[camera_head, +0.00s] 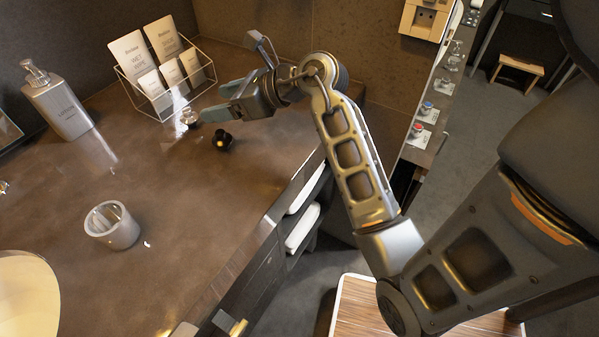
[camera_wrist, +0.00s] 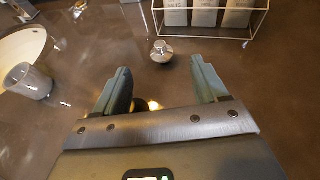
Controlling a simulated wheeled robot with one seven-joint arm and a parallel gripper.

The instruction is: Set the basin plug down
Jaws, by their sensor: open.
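The basin plug looks to be the small silver knobbed piece (camera_head: 188,117) standing upright on the brown vanity top (camera_head: 165,205). In the wrist view the plug (camera_wrist: 161,52) stands just beyond the fingertips, centred between them and apart from both. My gripper (camera_head: 214,102) is open and empty, low over the counter to the right of the plug. In the wrist view its two teal fingers (camera_wrist: 159,66) are spread wide. A small black knob with a gold face (camera_head: 222,140) sits near the fingers; in the wrist view it is mostly hidden behind the gripper body.
A wire rack with cards (camera_head: 165,75) stands close behind the plug. A grey bottle (camera_head: 58,103) is at the left and a grey tumbler (camera_head: 112,226) nearer the front. A pale basin (camera_head: 25,295) fills the lower left. The counter's middle is mostly clear.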

